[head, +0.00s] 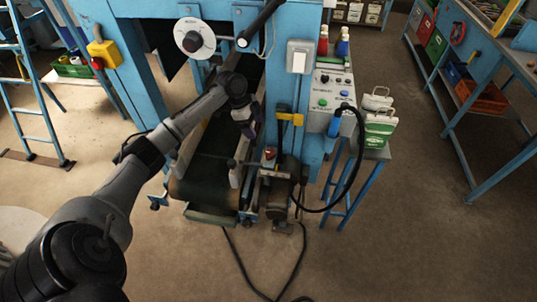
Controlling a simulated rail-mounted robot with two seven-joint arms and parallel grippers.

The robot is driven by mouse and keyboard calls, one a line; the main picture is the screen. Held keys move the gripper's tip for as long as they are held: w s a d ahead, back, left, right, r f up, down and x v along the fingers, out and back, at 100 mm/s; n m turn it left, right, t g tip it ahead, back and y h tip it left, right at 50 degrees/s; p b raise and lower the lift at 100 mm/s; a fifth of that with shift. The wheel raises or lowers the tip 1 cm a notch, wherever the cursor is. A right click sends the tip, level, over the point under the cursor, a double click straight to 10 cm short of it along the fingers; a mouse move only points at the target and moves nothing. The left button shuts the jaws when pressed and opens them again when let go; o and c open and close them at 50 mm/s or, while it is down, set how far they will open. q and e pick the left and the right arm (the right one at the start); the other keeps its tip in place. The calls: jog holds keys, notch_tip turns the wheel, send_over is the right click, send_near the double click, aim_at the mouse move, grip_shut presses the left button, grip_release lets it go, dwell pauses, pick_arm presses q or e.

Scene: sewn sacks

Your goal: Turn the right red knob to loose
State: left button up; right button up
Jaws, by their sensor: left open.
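A small red knob-like part (270,153) sits on top of the dark mechanism beside the conveyor's front end. I cannot read any marking on it or tell how it is turned. My left arm reaches in from the lower left. My left gripper (250,132) points down above the conveyor's right side, a little above and left of the red part, and seems apart from it. It is open, and I see nothing held; its fingers are small and dark here. My right gripper is not in view.
The conveyor (212,178) runs under a blue frame with a white dial (194,39). A control box (327,102) with a black cable stands right of it. A stool (372,153) carries white and green sacks (380,122). Cables lie on the floor in front. Open floor lies to the right.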

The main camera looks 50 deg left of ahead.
aim_at(269, 153)
pick_arm(q)
jog(key=b+x, duration=0.1)
jog(key=x, duration=1.1)
jog(key=shift+s, duration=0.1)
jog(key=shift+d+f, duration=0.2)
jog(key=shift+f, duration=0.45)
